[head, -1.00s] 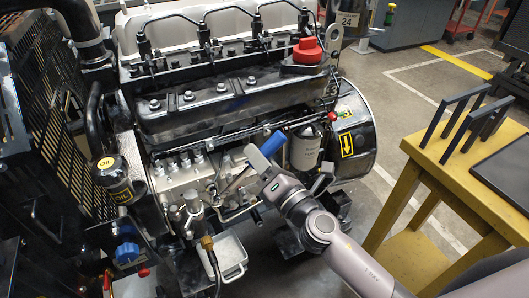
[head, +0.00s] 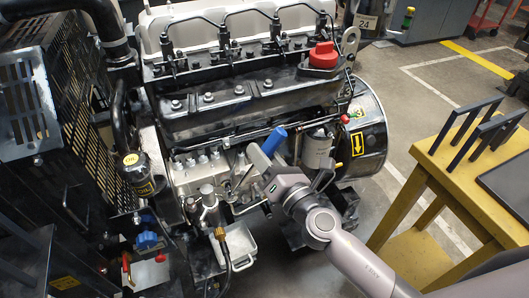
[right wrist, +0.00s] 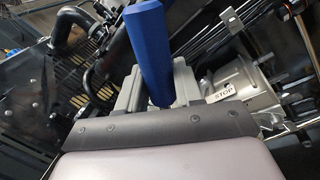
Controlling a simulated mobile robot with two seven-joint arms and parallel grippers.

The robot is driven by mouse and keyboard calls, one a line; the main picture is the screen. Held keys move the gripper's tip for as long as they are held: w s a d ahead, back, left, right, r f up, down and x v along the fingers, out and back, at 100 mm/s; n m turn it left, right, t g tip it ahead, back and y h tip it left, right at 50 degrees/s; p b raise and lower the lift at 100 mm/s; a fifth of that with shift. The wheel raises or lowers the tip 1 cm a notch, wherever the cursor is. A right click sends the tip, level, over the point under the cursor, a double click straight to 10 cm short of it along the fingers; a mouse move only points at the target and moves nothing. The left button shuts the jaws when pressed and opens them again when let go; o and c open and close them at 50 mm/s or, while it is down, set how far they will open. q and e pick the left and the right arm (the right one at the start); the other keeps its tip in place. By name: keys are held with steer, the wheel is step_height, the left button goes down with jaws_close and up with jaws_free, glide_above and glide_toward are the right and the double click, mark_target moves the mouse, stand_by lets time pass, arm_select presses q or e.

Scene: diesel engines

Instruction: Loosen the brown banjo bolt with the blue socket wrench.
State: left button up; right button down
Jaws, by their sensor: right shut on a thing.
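The blue socket wrench shows its blue handle (head: 274,141) in the head view, sticking up past my right gripper (head: 263,160). The same handle (right wrist: 150,50) stands upright in the right wrist view. My right gripper is shut on the wrench in front of the engine's lower side. A thin grey shaft appears to run down-left from the gripper toward the pump; its socket end is not clear. A brown brass-like fitting (head: 220,235) sits on a hose below left of the gripper; I cannot tell whether it is the banjo bolt. My left gripper is not in view.
The engine block (head: 215,115) fills the middle, with a red cap (head: 323,55) on top. A yellow table (head: 440,165) stands at the right.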

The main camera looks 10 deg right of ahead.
steer(key=shift+s, duration=0.4)
steer(key=shift+s+d, duration=0.15)
steer(key=shift+s, duration=0.25)
steer(key=a+v, duration=0.1)
steer(key=v, duration=0.5)
steer(key=shift+s+r+b, duration=0.35)
steer(key=shift+s+b, duration=0.1)
steer(key=shift+s, duration=0.1)
steer(key=shift+d, duration=0.2)
